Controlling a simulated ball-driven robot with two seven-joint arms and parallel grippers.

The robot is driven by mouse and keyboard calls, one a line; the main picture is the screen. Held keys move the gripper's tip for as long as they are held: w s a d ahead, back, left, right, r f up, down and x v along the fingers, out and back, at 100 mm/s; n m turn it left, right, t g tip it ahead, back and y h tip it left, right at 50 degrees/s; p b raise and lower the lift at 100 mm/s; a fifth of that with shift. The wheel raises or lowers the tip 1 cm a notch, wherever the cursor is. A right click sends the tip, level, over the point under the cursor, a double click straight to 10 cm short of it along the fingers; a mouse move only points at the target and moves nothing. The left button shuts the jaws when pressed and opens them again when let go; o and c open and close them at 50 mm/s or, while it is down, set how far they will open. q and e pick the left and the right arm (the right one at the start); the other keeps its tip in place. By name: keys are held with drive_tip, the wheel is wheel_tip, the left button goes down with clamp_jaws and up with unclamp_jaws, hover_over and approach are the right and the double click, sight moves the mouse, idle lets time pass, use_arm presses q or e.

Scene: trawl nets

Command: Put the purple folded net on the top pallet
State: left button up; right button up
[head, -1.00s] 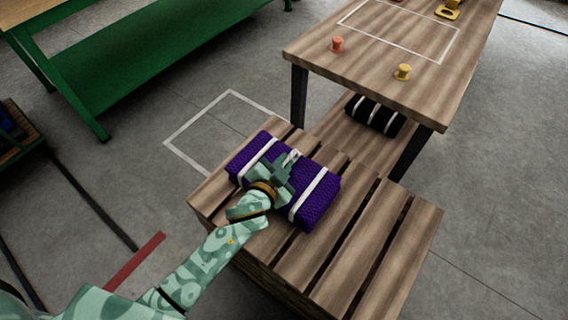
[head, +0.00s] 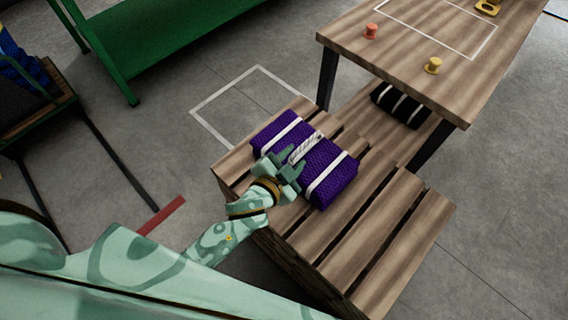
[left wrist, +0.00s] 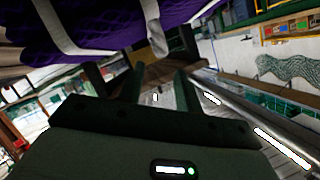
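The purple folded net (head: 330,167), bound with white straps and with a pale strip along its middle, lies flat on the wooden slats of the top pallet (head: 395,230), at its left part. My left gripper (head: 288,163) is at the net's near long side in the head view, its fingers apart. In the left wrist view the purple net (left wrist: 105,25) hangs across the upper left, and the left gripper (left wrist: 157,85) has nothing between its fingers. Whether a finger touches the net I cannot tell. My right gripper is not in view.
A wooden table (head: 440,75) with an orange spool (head: 370,31) and a yellow spool (head: 432,65) stands behind the pallet. A black bundle (head: 400,104) with white straps lies on its lower shelf. A green bench (head: 170,45) is at the back left. The pallet's right part is bare.

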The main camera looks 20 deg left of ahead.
use_arm(q)
drive_tip(key=v, duration=0.4)
drive_tip(key=shift+s+p, duration=0.1)
drive_tip(key=shift+p, duration=0.25)
